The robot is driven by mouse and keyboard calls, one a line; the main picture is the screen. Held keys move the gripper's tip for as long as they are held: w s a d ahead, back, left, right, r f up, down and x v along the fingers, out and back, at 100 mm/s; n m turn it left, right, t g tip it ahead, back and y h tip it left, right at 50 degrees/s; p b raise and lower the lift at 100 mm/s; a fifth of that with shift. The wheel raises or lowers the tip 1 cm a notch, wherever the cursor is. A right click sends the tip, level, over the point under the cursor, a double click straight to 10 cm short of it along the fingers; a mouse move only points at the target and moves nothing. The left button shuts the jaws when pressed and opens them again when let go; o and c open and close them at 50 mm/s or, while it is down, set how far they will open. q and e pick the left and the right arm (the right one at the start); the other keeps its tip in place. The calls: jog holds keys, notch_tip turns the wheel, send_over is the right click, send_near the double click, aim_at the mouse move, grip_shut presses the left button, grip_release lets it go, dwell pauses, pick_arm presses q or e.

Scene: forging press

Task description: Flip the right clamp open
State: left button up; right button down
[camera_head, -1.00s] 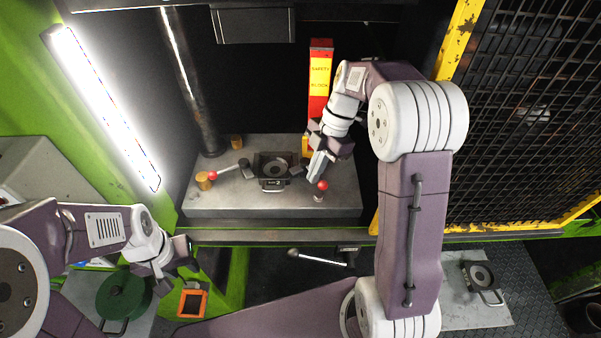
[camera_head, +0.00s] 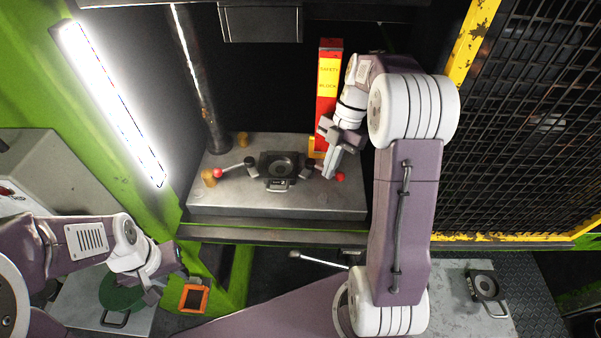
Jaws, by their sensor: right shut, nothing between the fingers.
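The right clamp (camera_head: 307,162) is a dark block at the right of the die, with a red ball (camera_head: 340,177) at its handle end. The ball lies out to the right, roughly mirroring the left clamp (camera_head: 248,162) and its red ball (camera_head: 217,173). The dark die (camera_head: 279,184) sits between them on the grey press bed (camera_head: 300,207). My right gripper (camera_head: 328,175) is shut and empty, pointing down just left of the right ball and hiding part of the handle. I cannot tell whether they touch. My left gripper (camera_head: 160,292) is far left, its fingers unclear.
A red safety block (camera_head: 328,85) stands behind my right gripper. A yellow-framed mesh guard (camera_head: 510,120) is at right. An orange square frame (camera_head: 193,298) is beside my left gripper. Another die (camera_head: 485,284) lies on a plate at lower right.

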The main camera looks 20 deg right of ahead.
dwell(0.4)
jog(key=v, duration=0.7)
jog(key=shift+r, duration=0.25)
jog(key=shift+f, duration=0.1)
